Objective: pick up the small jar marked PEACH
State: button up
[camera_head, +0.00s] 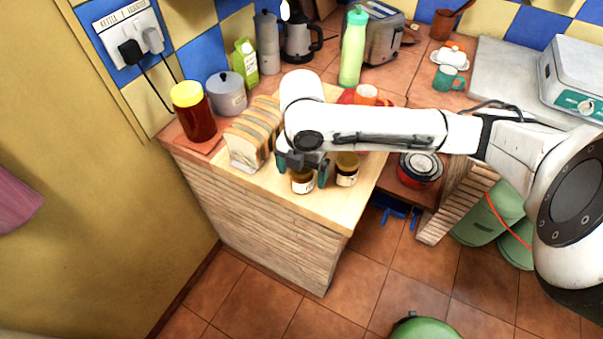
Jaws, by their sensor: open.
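Two small jars with dark contents, brownish-gold lids and pale labels stand near the front edge of the wooden counter. The left jar (302,182) is directly below my gripper, which hides part of its top. The right jar (347,170) stands a little to the right, close to the gripper's right finger. The label writing is too small to read, so I cannot tell which jar is marked PEACH. My gripper (304,166) is open and points down over the left jar. I cannot tell whether its fingers reach around the jar.
Sliced bread (252,134) stands left of the gripper.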

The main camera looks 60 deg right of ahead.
jog(key=shift+f, duration=0.1)
jog(key=c, duration=1.4)
